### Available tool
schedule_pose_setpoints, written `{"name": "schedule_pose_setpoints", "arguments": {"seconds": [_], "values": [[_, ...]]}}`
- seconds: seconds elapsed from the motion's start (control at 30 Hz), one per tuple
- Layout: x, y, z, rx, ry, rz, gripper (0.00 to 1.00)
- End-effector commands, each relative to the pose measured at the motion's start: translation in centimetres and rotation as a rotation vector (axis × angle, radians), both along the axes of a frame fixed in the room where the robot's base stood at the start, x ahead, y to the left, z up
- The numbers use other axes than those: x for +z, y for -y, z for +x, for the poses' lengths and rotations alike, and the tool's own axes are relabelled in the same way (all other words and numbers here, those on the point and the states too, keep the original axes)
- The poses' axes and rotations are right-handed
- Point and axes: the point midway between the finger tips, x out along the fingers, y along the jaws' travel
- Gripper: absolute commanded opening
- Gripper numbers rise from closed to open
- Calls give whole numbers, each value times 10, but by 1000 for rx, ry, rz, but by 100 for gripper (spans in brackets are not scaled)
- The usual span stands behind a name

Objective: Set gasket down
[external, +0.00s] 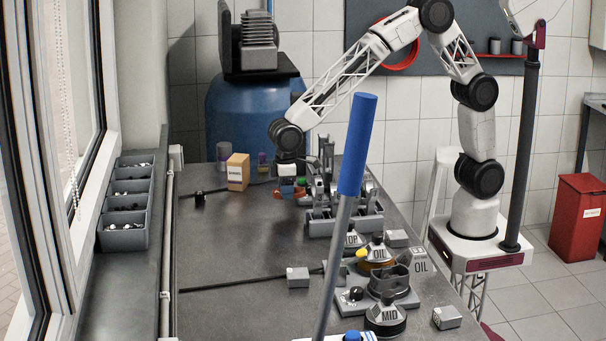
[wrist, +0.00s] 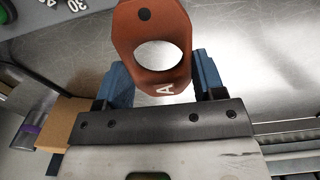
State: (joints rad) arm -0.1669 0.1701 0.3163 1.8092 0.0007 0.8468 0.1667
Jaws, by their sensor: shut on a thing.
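The gasket (wrist: 172,75) is a rust-brown plate with a large round hole, a small dark hole and a white letter A. In the wrist view it sits between the blue fingers of my gripper (wrist: 163,78), which is shut on it. In the external view my gripper (external: 287,185) is low over the far part of the dark workbench. The gasket shows there only as a small orange-brown patch, partly hidden by the gripper. I cannot tell whether it touches the bench.
A tan box (external: 238,172) stands left of my gripper. A grey engine assembly (external: 343,220) is close on the right. Labelled parts sit nearer the camera, including one marked MID (external: 386,316). A blue-handled pole (external: 357,145) crosses the foreground. The bench's left middle is mostly clear.

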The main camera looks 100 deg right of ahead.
Motion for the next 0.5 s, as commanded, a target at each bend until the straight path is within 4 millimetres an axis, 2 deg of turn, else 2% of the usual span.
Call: {"name": "schedule_pose_setpoints", "arguments": {"seconds": [0.5], "values": [[-7,-11,65,0,0,0,40]]}}
